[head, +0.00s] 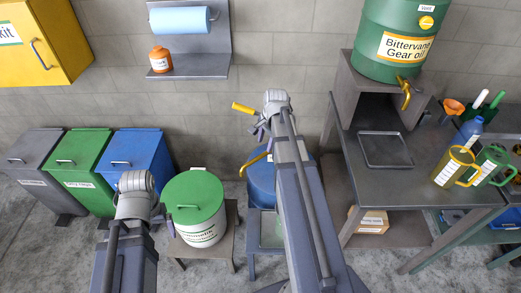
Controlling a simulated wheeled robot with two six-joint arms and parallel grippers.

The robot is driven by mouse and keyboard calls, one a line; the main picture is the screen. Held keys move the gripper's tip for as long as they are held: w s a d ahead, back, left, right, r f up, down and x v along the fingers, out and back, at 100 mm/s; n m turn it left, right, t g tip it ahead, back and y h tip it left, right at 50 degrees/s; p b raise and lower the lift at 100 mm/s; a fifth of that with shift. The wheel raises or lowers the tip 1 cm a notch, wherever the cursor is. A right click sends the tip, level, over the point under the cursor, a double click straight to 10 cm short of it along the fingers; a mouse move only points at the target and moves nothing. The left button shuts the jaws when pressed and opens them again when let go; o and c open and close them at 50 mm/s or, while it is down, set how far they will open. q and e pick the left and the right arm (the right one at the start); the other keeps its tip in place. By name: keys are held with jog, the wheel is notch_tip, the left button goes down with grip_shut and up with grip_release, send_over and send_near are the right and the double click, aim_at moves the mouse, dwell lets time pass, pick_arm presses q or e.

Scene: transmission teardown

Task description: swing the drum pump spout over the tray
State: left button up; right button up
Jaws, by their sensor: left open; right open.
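The drum pump stands on a blue drum (259,186), largely hidden behind my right arm. Its yellow spout (256,159) curves out to the left, with its tip at the drum's left edge. A yellow pump handle (243,108) sticks out to the left higher up. A shallow grey tray (365,150) lies on the bench at right, apart from the spout. My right gripper (262,126) is open beside the pump, just right of the handle; its fingers are partly hidden. My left gripper (134,218) is open and empty, low at left, in front of the blue bin.
A green lidded can (194,207) stands on a low stand between my arms. Grey, green and blue bins (140,158) line the wall at left. A green gear oil drum (403,38) with a yellow tap sits above the bench (360,182). Jugs (453,167) stand at right.

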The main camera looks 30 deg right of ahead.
aim_at(263, 155)
pick_arm(q)
jog(key=shift+o, duration=0.6)
jog(key=shift+f+b, duration=0.3)
jog(key=shift+f, duration=0.15)
pick_arm(e)
jog(key=f+b, duration=0.2)
jog(key=w+f+b, duration=0.1)
jog(key=f+b, duration=0.1)
jog(key=f, duration=0.1)
jog(key=f+b, duration=0.2)
jog(key=shift+w+a+f, duration=0.15)
pick_arm(q)
notch_tip(263, 155, down, 6)
jog(key=shift+f, duration=0.25)
jog(key=shift+s, duration=0.1)
pick_arm(e)
grip_shut()
